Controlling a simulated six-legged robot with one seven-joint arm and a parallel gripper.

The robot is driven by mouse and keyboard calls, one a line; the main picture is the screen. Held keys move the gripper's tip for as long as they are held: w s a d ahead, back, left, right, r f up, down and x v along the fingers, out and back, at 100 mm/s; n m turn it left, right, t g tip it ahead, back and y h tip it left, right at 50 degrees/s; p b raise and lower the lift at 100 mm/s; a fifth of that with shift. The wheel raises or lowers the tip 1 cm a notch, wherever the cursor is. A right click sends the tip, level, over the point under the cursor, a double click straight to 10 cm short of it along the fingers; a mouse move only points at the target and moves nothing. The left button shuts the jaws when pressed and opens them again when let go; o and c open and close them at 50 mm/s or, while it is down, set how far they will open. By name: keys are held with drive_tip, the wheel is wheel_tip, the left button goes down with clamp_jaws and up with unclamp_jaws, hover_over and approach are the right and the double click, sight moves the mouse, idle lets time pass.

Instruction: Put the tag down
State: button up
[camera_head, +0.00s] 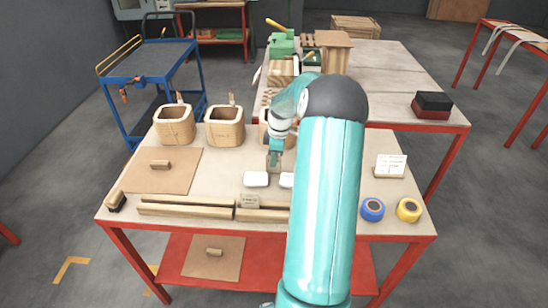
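My gripper (274,166) points down over the middle of the near table, just behind two small white blocks (256,179). The second block (286,181) is partly hidden by my arm. The fingers are small and partly shaded, so I cannot tell whether they are apart or hold a tag. A small pale label-like piece (250,201) with dark marks sits at the wooden bars in front. A white card with writing (391,163) stands on a wooden base at the right. I cannot tell which of these is the tag.
A brown board (164,169), long wooden bars (187,207) and a brush (117,201) lie left. Blue (372,209) and yellow (408,209) tape rolls lie right. Bare tabletop (221,164) shows left of my gripper.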

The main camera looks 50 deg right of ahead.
wheel_tip(320, 180, up, 13)
drive_tip(key=s, duration=0.1)
drive_tip(key=a+r+m+h, duration=0.1)
drive_tip(key=a+r, duration=0.2)
drive_tip(key=a, duration=0.5)
drive_tip(key=a+r+m+t, duration=0.1)
drive_tip(key=a+r, duration=0.3)
drive_tip(key=a, duration=0.3)
drive_tip(key=a+r+m+h, duration=0.1)
drive_tip(key=a+r, duration=0.2)
drive_tip(key=a, duration=0.5)
drive_tip(key=s+a+m+t+y, duration=0.1)
drive_tip(key=s+a+m+t, duration=0.2)
drive_tip(key=s+a, duration=1.3)
drive_tip(key=a+m, duration=0.1)
drive_tip(key=a, duration=0.2)
drive_tip(key=shift+f+m+t, duration=0.15)
drive_tip(key=shift+m+t, duration=0.15)
drive_tip(key=shift+m, duration=0.1)
